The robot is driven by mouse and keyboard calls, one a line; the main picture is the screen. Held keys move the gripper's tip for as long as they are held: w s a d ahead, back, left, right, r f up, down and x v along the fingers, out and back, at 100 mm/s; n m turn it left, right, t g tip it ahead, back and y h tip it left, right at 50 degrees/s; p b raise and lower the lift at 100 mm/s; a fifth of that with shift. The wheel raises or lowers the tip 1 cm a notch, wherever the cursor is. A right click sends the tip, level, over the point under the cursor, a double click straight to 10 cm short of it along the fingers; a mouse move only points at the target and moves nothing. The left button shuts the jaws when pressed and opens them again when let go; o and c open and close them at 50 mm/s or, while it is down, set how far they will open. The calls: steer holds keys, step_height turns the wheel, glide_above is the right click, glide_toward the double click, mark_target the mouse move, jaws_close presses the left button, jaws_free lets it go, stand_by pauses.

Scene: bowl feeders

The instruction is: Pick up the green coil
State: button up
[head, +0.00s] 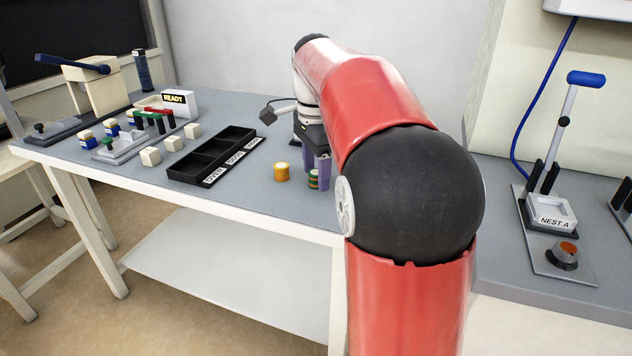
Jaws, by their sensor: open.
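My gripper is open. A yellow-orange coil (281,172) stands just left of it, apart from the fingers.
A black divided tray (211,158) with white labels lies to the left. A NEST A fixture (551,213) stands on the right bench. My red arm hides the table's right part.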

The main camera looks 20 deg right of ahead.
mark_target(316, 172)
steer(key=shift+f, duration=0.35)
steer(key=shift+c, duration=0.4)
steer(key=c, duration=1)
steer(key=shift+r, duration=0.15)
step_height(316, 172, up, 10)
steer(key=shift+f+p, duration=0.1)
steer(key=shift+p, duration=1.1)
